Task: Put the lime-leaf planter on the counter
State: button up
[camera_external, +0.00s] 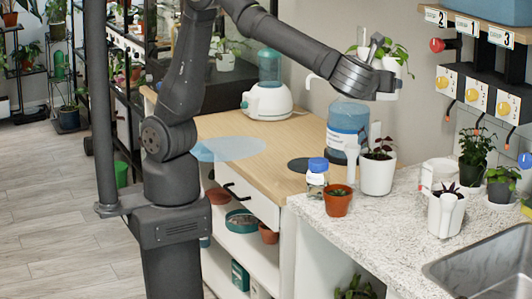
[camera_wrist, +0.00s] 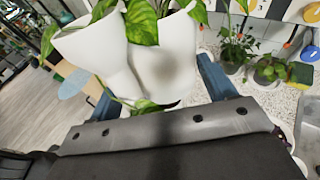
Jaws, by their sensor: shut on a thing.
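The lime-leaf planter is a white pot (camera_external: 394,68) with bright green leaves, high in the external view. In the wrist view its white body (camera_wrist: 163,62) fills the upper middle, with leaves over the top and one lower leaf. My gripper (camera_external: 377,55) is shut on it and holds it in the air, above the water jug. In the wrist view the blue-grey fingers of my gripper (camera_wrist: 160,88) stand on either side of the white body. The speckled pale counter (camera_external: 392,232) is lower, at the right; part of it shows in the wrist view (camera_wrist: 272,100).
On the counter stand a terracotta pot (camera_external: 338,200), a blue-capped bottle (camera_external: 316,181), a white pot with dark leaves (camera_external: 377,176), another white pot (camera_external: 445,215) and dark pots (camera_external: 472,173). A sink (camera_external: 490,265) is at right. Front counter is clear. A water jug (camera_external: 346,128) stands behind.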

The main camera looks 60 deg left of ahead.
jog(key=s+d+r+m+t+h, duration=0.1)
jog(key=s+d+m+t+h, duration=0.2)
jog(key=s+d, duration=0.6)
notch_tip(320, 180, down, 18)
jog(key=shift+t+y, duration=0.4)
jog(key=w+a+f, duration=0.1)
jog(key=w+f, duration=0.1)
jog(key=w, duration=0.1)
jog(key=w+a+f, duration=0.1)
jog(key=w+f, duration=0.1)
jog(key=w, duration=0.2)
jog(key=w+f, duration=0.2)
jog(key=w, duration=0.1)
jog(key=shift+w+a+f, duration=0.25)
jog(key=shift+w+a, duration=0.1)
jog(key=shift+a, duration=0.05)
jog(key=shift+w+f, duration=0.1)
jog(key=shift+f, duration=1.95)
jog(key=shift+f, duration=0.1)
jog(key=o, duration=1)
jog(key=shift+o, duration=0.2)
